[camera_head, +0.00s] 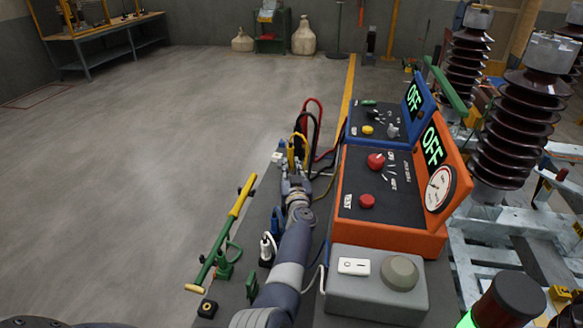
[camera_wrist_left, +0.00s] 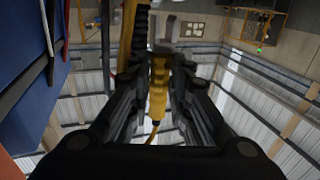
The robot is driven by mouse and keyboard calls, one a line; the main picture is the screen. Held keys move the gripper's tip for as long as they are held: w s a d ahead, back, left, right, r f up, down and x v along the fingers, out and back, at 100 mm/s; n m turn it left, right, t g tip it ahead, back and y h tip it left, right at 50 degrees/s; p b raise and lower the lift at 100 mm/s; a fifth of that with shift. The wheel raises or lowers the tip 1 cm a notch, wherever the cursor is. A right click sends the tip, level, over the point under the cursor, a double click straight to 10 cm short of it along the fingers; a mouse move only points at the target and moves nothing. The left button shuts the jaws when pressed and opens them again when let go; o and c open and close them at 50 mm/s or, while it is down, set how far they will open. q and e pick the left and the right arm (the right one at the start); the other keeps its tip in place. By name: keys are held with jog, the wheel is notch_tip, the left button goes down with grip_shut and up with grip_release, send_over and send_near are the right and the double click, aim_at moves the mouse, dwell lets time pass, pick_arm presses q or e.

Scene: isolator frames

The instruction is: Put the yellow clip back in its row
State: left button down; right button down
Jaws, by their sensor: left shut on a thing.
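The yellow clip (camera_head: 298,152) is at the tip of my left gripper (camera_head: 296,178) in the head view, near the far end of the dark bench. In the left wrist view the yellow clip (camera_wrist_left: 158,88) is between the two dark fingers of my left gripper (camera_wrist_left: 160,70), which is shut on it, with its yellow lead trailing. Just beyond it in the head view are a red lead (camera_head: 317,104) and a black lead (camera_head: 315,128), arching up close together. Their clips and the row's holder are mostly hidden by my gripper. My right gripper is not in view.
An orange control box (camera_head: 375,237) and a blue one (camera_head: 370,137), both reading OFF, stand right of my arm. A grey switch box (camera_head: 345,300) is nearer. A green rod with yellow grip (camera_head: 229,222) lies left. Open floor (camera_head: 130,150) is further left.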

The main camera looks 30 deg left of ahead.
pick_arm(q)
jog(key=shift+f, duration=0.5)
jog(key=shift+p, duration=0.45)
dwell(1.6)
jog(key=shift+f+b, duration=0.95)
jog(key=shift+f, duration=0.25)
jog(key=c, duration=1.4)
grip_release()
jog(key=shift+r, duration=0.1)
